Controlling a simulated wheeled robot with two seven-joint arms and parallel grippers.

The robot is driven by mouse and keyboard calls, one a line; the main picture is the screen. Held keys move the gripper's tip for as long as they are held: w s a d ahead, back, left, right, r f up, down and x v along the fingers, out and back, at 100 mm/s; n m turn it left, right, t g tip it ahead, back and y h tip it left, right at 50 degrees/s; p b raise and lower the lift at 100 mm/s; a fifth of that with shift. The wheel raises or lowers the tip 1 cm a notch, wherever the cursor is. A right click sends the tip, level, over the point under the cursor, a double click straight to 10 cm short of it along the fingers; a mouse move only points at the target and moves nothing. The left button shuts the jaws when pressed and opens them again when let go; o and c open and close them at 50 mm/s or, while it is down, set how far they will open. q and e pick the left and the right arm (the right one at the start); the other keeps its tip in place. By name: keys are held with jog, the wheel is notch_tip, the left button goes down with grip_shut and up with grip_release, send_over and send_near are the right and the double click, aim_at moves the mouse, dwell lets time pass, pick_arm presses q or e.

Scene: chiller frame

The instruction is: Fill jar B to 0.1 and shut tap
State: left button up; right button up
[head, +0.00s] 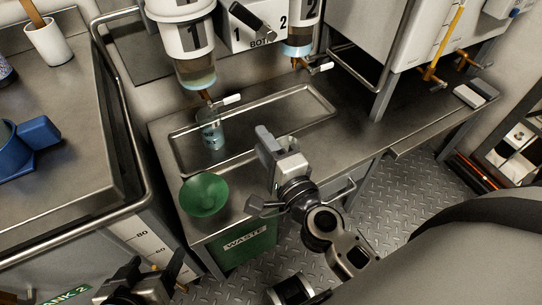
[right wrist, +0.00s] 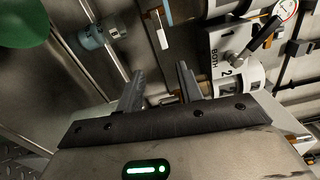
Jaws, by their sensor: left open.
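A small clear bluish jar (head: 210,130) stands upright in the metal tray, below the tap (head: 230,99) of container 1. The tap has a white-tipped lever, which also shows in the right wrist view (right wrist: 163,38); I cannot tell if liquid runs. The jar also shows in the right wrist view (right wrist: 92,38). My right gripper (head: 266,142) is open and empty, over the tray's front edge, right of the jar and apart from it. My left gripper (head: 150,274) is open and low at the bottom left, far from the jar.
The tray (head: 300,93) lies on a metal bench. A green funnel (head: 204,195) sits at its front left over a green WASTE bin (head: 245,247). Container 2 (head: 298,42) has another tap. A black selector handle (head: 250,20) is between them. A railed counter (head: 75,110) stands left.

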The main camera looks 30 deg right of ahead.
pick_arm(q)
jog(key=shift+w+d+f+b, duration=0.2)
jog(key=shift+w+f+b, duration=0.1)
jog(key=shift+f, duration=0.25)
pick_arm(e)
jog(key=s, duration=0.2)
jog(key=shift+s, duration=0.3)
